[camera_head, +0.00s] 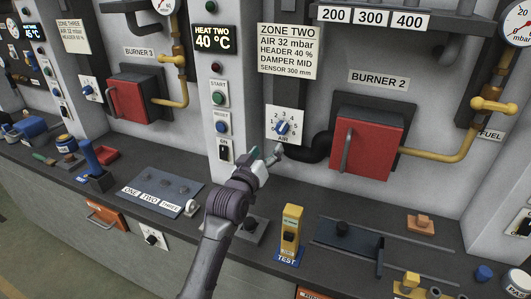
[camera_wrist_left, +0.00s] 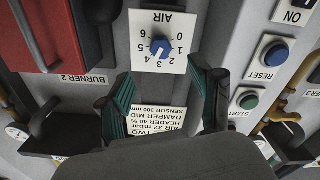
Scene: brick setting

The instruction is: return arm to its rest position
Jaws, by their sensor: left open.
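My left arm (camera_head: 220,215) reaches up from the bottom of the head view toward the wall panel. Its gripper (camera_head: 266,156) is open and empty, just below and left of the blue AIR knob (camera_head: 283,127). In the left wrist view the two green-lined fingers (camera_wrist_left: 160,75) stand wide apart. The AIR knob, on its white dial plate, shows upside down beyond the fingertips, with nothing of the gripper touching it that I can see. My right gripper is not in view.
A dark pipe (camera_head: 310,150) and the red burner 2 door (camera_head: 368,147) are right of the gripper. The START and RESET button column (camera_head: 221,110) is left. Below, the counter holds a ONE TWO THREE plate (camera_head: 160,193) and a yellow TEST device (camera_head: 290,230).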

